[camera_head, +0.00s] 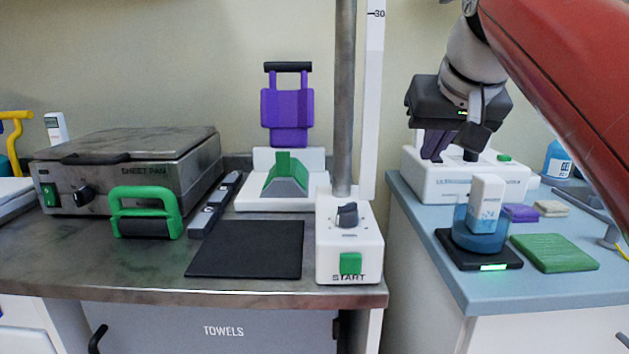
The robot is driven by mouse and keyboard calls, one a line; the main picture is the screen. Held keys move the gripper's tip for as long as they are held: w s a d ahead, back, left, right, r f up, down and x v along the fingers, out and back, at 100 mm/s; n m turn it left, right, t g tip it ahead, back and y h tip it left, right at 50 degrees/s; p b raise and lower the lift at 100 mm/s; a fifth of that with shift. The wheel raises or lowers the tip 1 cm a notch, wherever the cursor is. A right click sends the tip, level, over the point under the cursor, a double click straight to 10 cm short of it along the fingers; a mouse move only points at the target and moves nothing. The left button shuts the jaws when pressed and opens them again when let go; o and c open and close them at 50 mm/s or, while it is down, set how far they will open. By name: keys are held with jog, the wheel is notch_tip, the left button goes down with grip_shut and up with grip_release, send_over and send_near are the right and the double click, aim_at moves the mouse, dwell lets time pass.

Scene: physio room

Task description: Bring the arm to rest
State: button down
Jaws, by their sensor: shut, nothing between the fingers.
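My gripper (470,152) is at the upper right, at the end of my red and grey arm. It points down in front of and over a white device (465,185) on the blue-grey counter. The fingers are small and partly hidden by the dark gripper body; they are shut with nothing between them. A purple part (436,144) shows just left of the fingers; I cannot tell whether they touch it.
A clear blue cup (480,238) with a white bottle (487,205) stands on a black scale (478,256) below my gripper. A black mat (246,249) lies on the left counter.

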jog(key=s+f, duration=0.5)
jog(key=f, duration=0.5)
jog(key=s+f+g, duration=0.1)
jog(key=s+f, duration=0.5)
jog(key=f, duration=0.5)
jog(key=s+a+f+g, duration=0.1)
jog(key=s+f, duration=0.5)
jog(key=f, duration=0.5)
